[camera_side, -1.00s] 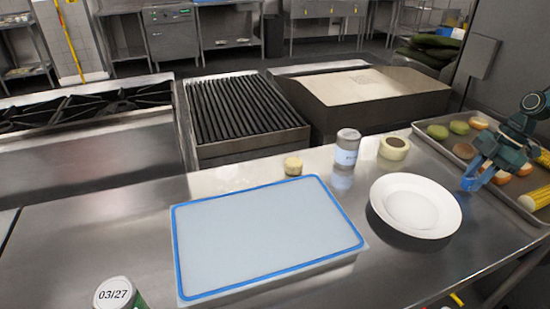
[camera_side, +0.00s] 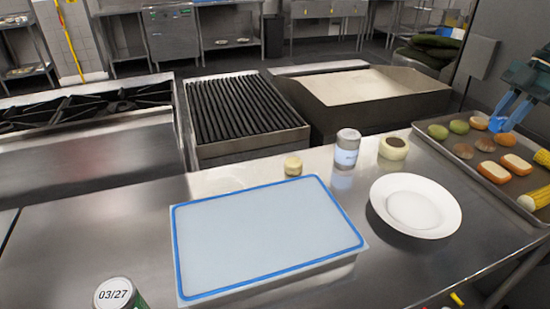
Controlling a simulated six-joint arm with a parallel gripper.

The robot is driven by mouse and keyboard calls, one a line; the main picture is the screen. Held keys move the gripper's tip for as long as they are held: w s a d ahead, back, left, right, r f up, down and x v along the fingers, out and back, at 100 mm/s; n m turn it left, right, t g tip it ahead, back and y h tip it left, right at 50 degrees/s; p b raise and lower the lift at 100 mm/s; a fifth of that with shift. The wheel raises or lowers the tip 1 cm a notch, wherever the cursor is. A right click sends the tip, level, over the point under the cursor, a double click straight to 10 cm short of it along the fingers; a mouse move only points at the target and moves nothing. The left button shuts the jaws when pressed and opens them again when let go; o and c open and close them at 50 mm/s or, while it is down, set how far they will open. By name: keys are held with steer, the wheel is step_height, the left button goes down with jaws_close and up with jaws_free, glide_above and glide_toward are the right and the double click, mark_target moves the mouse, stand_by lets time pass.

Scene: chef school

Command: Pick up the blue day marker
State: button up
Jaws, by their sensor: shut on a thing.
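My gripper (camera_side: 502,122) is at the right edge of the side view, pointing down above the far part of the food tray (camera_side: 447,150). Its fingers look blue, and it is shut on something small. The held thing is also blue or hidden between the fingers, so I cannot separate its outline from them. No other blue marker stands out on the steel table (camera_side: 130,225).
A white plate (camera_side: 415,207) lies left of the tray. A can (camera_side: 346,150) and round pale items stand behind it. A blue-rimmed board (camera_side: 265,235) fills the middle. A can lid marked 03/27 (camera_side: 113,293) is at the front left. Bread and corn lie on the tray.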

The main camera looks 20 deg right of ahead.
steer(key=shift+r, duration=1.15)
